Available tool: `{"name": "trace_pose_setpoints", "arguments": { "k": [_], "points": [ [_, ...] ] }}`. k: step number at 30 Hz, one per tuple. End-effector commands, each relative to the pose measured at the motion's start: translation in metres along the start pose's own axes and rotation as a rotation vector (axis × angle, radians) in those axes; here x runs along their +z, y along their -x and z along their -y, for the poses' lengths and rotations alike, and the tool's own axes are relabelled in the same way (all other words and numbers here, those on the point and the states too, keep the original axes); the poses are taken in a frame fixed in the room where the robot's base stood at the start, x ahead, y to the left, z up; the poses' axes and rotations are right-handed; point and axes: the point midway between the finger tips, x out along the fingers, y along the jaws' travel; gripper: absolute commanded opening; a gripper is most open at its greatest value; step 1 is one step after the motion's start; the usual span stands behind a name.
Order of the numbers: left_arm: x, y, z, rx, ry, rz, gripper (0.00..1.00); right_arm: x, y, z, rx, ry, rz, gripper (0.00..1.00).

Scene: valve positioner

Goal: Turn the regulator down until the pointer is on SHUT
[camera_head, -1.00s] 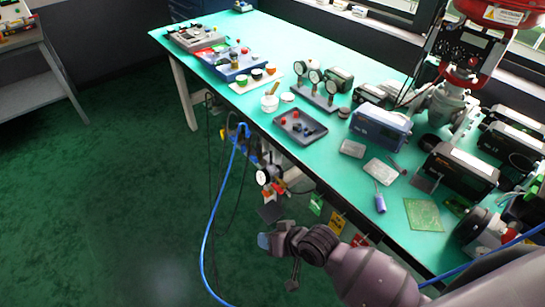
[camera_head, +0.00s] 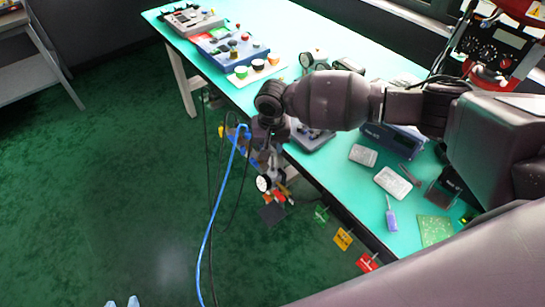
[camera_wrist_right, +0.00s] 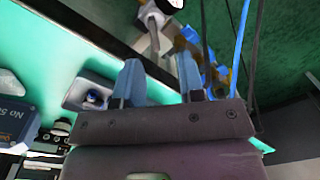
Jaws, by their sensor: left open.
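The regulator assembly (camera_head: 275,184) hangs at the table's front edge, with a white-faced round gauge (camera_head: 263,183) and red parts beside it. Its upper part is hidden by my right wrist, and the pointer is too small to read. My right gripper (camera_wrist_right: 162,80) shows two blue fingers standing apart with nothing held between them. Beyond the fingertips in the right wrist view are a metal part of the assembly (camera_wrist_right: 152,38) and the gauge's edge (camera_wrist_right: 170,3). My left gripper (camera_head: 122,302) shows only its two blue fingertips, apart and empty, at the bottom left, far from the regulator.
A blue hose (camera_head: 219,205) hangs left of the regulator. Green (camera_head: 321,213), yellow (camera_head: 342,238) and red (camera_head: 367,262) tags hang along the table edge. My right arm spans the crowded green table (camera_head: 345,195). The floor at left is clear.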

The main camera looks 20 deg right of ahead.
Motion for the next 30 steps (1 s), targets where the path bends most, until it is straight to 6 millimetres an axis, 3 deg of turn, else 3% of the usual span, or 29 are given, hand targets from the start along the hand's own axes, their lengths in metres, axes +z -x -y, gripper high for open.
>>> {"name": "trace_pose_setpoints", "arguments": {
  "k": [3,7,21,30],
  "points": [
    [-0.001,-0.001,0.0,0.001,-0.001,-0.003,0.43,-0.008,0.008,-0.006,0.032,-0.029,0.0,0.36],
    [-0.001,-0.004,-0.001,0.002,-0.001,-0.004,0.43,-0.009,0.001,-0.007,0.039,-0.038,0.004,0.36],
    [0.011,-0.012,-0.004,0.007,-0.003,0.008,0.43,-0.008,-0.074,-0.01,0.038,-0.036,0.005,0.36],
    [0.007,-0.014,-0.005,0.009,-0.004,-0.002,0.43,-0.009,-0.097,-0.01,0.035,-0.035,0.001,0.36]
  ]
}}
